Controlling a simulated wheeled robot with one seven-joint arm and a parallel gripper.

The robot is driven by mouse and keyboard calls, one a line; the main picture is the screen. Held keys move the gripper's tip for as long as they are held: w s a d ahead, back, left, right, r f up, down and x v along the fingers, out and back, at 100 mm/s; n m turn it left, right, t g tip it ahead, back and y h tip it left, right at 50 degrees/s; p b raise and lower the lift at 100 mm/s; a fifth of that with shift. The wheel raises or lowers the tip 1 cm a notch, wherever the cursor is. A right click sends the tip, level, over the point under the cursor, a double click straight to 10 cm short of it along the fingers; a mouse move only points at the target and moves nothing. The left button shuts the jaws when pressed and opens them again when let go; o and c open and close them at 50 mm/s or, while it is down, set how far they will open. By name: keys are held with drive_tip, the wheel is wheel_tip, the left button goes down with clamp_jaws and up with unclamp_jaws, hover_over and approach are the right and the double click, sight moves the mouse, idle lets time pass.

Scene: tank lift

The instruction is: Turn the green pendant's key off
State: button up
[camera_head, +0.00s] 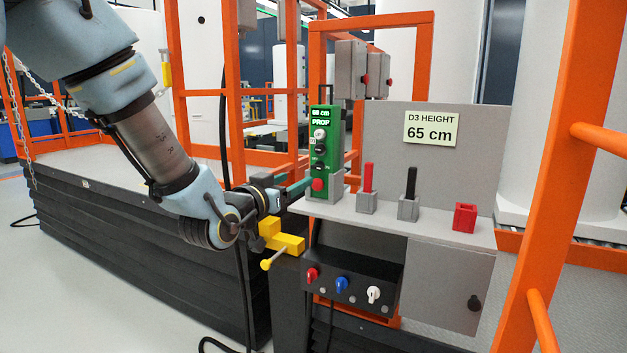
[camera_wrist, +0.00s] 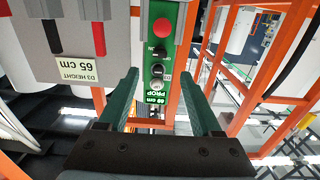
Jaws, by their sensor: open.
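Below the display are a pale round fitting (camera_head: 319,134), two dark rotary switches (camera_head: 320,150) and a red button (camera_head: 318,184). I cannot tell for sure which fitting is the key, or its position. My gripper (camera_head: 297,188) is at the pendant's left. In the wrist view the pendant (camera_wrist: 172,40) appears upside down beyond my gripper (camera_wrist: 159,82); its open green fingers flank the pendant's display end, with nothing visibly held.
Red (camera_head: 368,178) and black (camera_head: 411,182) upright handles in grey holders and a red block (camera_head: 465,217) stand right of the pendant. A "65 cm" sign (camera_head: 431,128) hangs behind. A yellow fitting (camera_head: 285,242) is below my gripper. Orange rails (camera_head: 560,150) border the right.

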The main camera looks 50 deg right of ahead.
sight(315, 168)
drive_tip(key=p+x, duration=0.2)
drive_tip(key=x, duration=0.8)
drive_tip(key=shift+d, duration=0.35)
clamp_jaws()
